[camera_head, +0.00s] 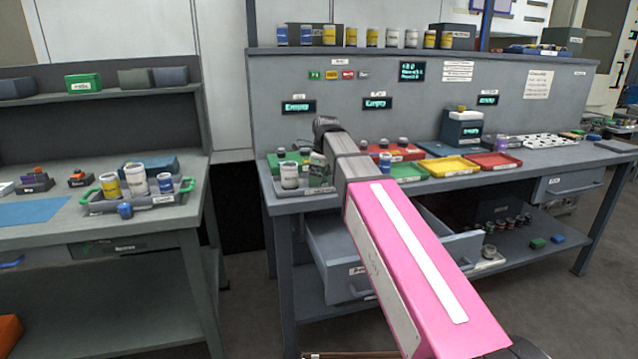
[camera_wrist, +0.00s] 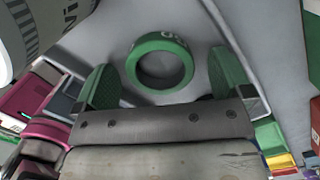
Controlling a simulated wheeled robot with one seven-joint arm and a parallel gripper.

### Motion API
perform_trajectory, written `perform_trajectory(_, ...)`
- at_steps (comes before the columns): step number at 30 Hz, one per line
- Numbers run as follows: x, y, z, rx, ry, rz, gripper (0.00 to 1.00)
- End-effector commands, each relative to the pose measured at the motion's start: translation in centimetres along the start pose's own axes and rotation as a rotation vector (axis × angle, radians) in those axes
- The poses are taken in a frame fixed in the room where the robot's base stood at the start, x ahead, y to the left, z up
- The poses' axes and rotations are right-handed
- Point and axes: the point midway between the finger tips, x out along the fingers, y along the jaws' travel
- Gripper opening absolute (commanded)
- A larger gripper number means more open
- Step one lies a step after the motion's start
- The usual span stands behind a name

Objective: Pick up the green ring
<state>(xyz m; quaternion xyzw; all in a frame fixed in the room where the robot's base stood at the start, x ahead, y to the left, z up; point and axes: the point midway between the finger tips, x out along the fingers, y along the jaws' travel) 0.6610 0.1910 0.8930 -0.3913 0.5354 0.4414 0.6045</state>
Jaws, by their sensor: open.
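The green ring (camera_wrist: 148,45), with pale lettering on its rim, shows in the wrist view on a grey surface. My gripper (camera_wrist: 163,82) is open, with a green-padded finger to the left and another to the right. The ring appears between and slightly beyond the fingers, with visible gaps on both sides. I cannot tell how far the fingertips are above the surface. In the head view my arm reaches to the left end of the back bench, and the gripper and ring cannot be made out.
A grey tray (camera_head: 288,189) with a white canister (camera_head: 289,172) stands at the left end of the bench. Green, yellow (camera_head: 452,168) and red (camera_head: 497,162) trays lie to its right. An open drawer (camera_head: 345,270) juts out below. A pale cylinder (camera_wrist: 30,38) is close at the upper left of the wrist view.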

Motion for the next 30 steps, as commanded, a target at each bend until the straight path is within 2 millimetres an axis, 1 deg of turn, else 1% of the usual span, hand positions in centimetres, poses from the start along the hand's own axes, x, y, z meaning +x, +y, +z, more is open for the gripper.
perform_trajectory(1, 0.0, 0.0, 0.0, 0.000, 0.000, 0.000, 0.88)
perform_trajectory(2, 0.0, 0.0, 0.0, 0.000, 0.000, 0.000, 0.78)
perform_trajectory(3, 0.0, 0.0, 0.0, 0.000, 0.000, 0.000, 0.65)
perform_trajectory(5, 0.0, 0.0, 0.0, 0.000, 0.000, 0.000, 0.45)
perform_trajectory(6, 0.0, 0.0, 0.0, 0.000, 0.000, 0.000, 0.37)
perform_trajectory(14, -0.1, 0.0, 0.0, 0.000, 0.000, 0.000, 0.37)
perform_trajectory(17, -0.5, -0.1, 0.1, 0.000, -0.001, 0.000, 0.37)
perform_trajectory(20, -1.6, -0.1, 0.2, 0.000, -0.001, -0.002, 0.37)
perform_trajectory(30, -7.2, -0.1, 0.9, 0.000, -0.002, -0.002, 0.37)
